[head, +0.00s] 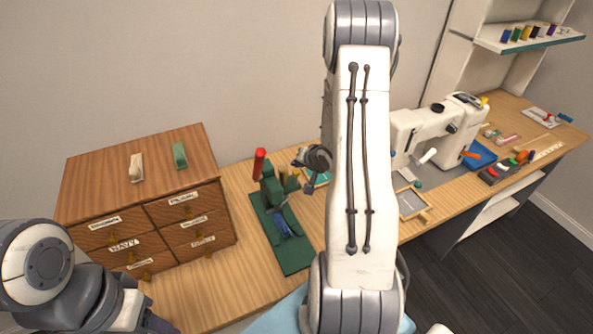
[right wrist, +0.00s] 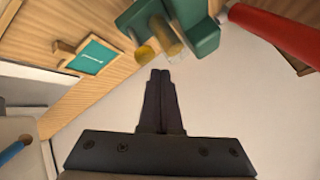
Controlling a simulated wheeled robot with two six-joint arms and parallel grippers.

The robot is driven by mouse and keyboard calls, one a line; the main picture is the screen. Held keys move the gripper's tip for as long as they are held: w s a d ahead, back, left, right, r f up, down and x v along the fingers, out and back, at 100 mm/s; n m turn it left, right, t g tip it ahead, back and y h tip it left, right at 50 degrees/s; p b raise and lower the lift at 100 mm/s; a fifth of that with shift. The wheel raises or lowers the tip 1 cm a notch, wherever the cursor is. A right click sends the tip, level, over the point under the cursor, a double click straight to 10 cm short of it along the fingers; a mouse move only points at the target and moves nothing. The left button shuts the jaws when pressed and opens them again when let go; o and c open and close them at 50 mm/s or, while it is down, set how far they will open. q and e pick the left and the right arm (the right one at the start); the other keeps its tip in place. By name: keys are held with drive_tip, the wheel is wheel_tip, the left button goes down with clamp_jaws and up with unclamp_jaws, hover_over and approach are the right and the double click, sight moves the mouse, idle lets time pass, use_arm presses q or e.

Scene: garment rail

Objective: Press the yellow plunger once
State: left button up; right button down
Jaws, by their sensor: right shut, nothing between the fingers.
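The green press (head: 271,188) stands on a green base (head: 297,258) on the wooden bench, with a red-handled lever (head: 259,165) rising at its left. The yellow plunger (head: 283,174) is on the press's right side and is partly hidden; it also shows in the right wrist view (right wrist: 167,36). My right gripper (head: 297,163) is beside and slightly above the plunger. Its dark fingers (right wrist: 160,78) are together and empty. In the right wrist view their tips appear just below the yellow parts, and I cannot tell if they touch. My left gripper's fingers are not visible.
A wooden drawer cabinet (head: 150,220) with labelled drawers stands left of the press, with two small items on top. A white sewing machine (head: 425,130) and tools fill the bench to the right. My right arm hides the bench's middle.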

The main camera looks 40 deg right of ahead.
sight(298, 175)
wheel_tip(298, 175, up, 5)
drive_tip(key=p, duration=0.4)
drive_tip(key=shift+f, duration=0.15)
idle(0.6)
